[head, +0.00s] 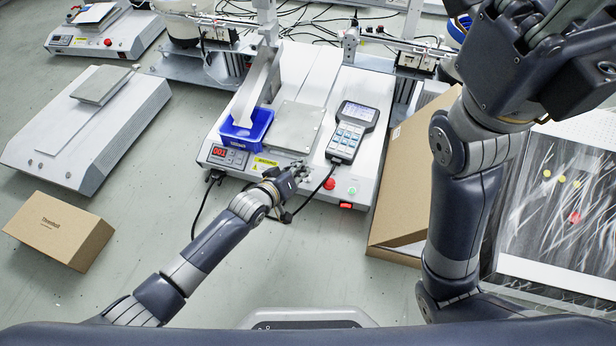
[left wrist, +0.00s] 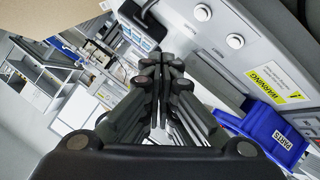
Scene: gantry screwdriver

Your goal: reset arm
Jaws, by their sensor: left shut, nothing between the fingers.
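My left gripper (head: 294,173) is at the front edge of the white gantry machine, below the metal plate and the handheld controller. In the left wrist view its fingers (left wrist: 162,72) are together with nothing between them. My right arm rises at the right of the head view, bent up close to the camera. Its fingertips are not clearly shown, so I cannot tell whether that gripper is open or shut.
The gantry machine (head: 318,68) carries a blue bin (head: 246,131), a metal plate (head: 294,127) and a controller (head: 353,131). An open cardboard box (head: 408,175) stands right of it. A closed box (head: 58,232) and a white unit (head: 85,130) are at left.

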